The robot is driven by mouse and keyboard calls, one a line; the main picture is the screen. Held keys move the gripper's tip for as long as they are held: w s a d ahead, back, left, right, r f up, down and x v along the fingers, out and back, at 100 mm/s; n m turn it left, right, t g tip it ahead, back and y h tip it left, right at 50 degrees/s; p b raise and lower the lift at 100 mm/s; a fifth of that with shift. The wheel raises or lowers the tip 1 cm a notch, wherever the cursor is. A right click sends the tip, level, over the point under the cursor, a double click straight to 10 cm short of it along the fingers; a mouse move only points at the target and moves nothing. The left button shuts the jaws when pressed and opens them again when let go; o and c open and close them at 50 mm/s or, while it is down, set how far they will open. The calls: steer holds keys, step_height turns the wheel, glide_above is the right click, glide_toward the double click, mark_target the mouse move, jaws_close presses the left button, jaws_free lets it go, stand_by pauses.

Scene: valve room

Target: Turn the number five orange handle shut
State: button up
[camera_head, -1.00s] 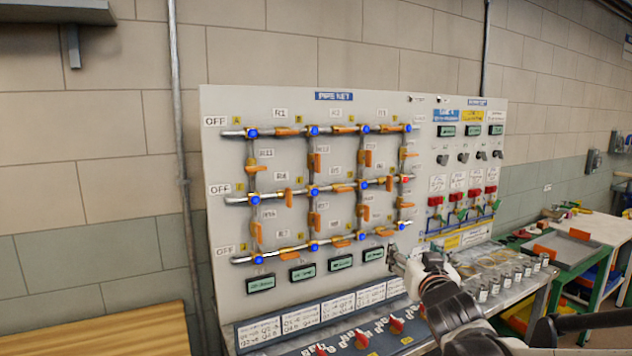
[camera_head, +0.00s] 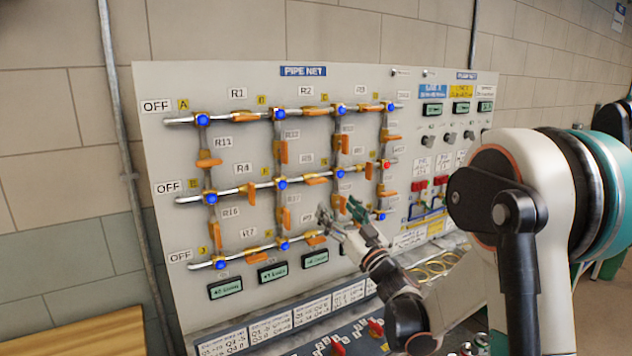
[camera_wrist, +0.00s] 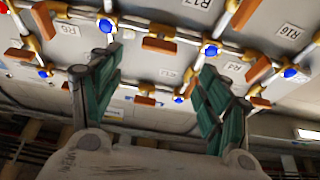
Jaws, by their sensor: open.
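The number five orange handle (camera_head: 316,181) is on the middle pipe of the pipe net, under the label R5 (camera_head: 306,159). It looks roughly in line with the pipe. My gripper (camera_head: 338,209) is open and empty, in front of the board, lower and slightly right of this handle in the head view. In the wrist view the board appears upside down. My green fingers are spread wide (camera_wrist: 162,60), and an orange handle (camera_wrist: 160,45), which looks like number five, lies between their tips. I see no contact; the depth gap is hard to judge.
Other orange handles surround it, including R4's (camera_head: 246,192) to the left and a vertical one (camera_head: 281,151) at upper left. Blue pipe joints (camera_head: 282,184) stand close by. Green displays (camera_head: 272,272) and a red-knobbed console (camera_head: 374,327) lie below. My arm covers the lower right.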

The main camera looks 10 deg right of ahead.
mark_target(317, 179)
steer(key=b+x, duration=0.1)
steer(key=x, duration=1)
steer(key=shift+w+a+r+b, duration=0.1)
steer(key=shift+w+r+b, duration=0.05)
steer(key=shift+w+b, duration=0.2)
steer(key=c, duration=1.1)
